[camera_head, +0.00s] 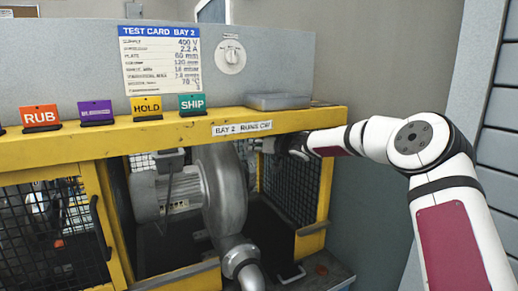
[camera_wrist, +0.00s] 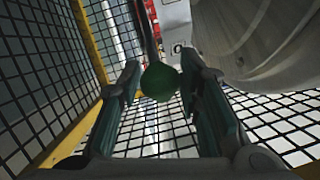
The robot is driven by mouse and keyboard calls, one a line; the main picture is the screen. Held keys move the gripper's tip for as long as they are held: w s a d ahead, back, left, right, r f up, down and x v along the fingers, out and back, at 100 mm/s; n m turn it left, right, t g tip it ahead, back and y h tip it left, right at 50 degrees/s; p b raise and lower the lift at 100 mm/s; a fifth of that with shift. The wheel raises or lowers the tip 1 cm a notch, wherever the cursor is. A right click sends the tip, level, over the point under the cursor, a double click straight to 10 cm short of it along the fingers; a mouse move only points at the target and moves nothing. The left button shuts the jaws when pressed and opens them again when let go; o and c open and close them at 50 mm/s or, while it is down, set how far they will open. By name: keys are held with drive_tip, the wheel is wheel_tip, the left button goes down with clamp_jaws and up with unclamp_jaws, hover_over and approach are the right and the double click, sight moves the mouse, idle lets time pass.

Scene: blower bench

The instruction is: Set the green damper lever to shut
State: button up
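The damper lever shows in the wrist view as a green ball knob (camera_wrist: 160,82) on a thin dark rod (camera_wrist: 148,30) running up out of the frame. My gripper (camera_wrist: 161,72) is open, with one finger on each side of the knob. A gap shows on both sides, so nothing looks gripped. I cannot tell how deep the knob sits between the fingers. In the head view my arm reaches in from the right under the yellow beam, and my gripper and the lever are largely hidden there. The lever's shut mark does not show.
The grey blower (camera_head: 222,190) stands inside the yellow frame (camera_head: 165,132); its rounded casing (camera_wrist: 265,40) is close on the right in the wrist view. Black mesh panels (camera_wrist: 40,75) bound the left side and below. A grey tray (camera_head: 278,102) sits on the beam above my gripper.

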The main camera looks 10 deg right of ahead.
drive_tip(key=shift+o, duration=0.3)
drive_tip(key=shift+f, duration=0.1)
drive_tip(key=shift+s, duration=0.1)
drive_tip(key=shift+s+d+r, duration=0.2)
drive_tip(key=shift+s+d, duration=0.1)
drive_tip(key=shift+s, duration=0.2)
drive_tip(key=f+v, duration=0.2)
drive_tip(key=v, duration=1.3)
drive_tip(key=shift+s+d+f, duration=0.15)
drive_tip(key=shift+s+f, duration=0.2)
drive_tip(key=shift+s, duration=0.1)
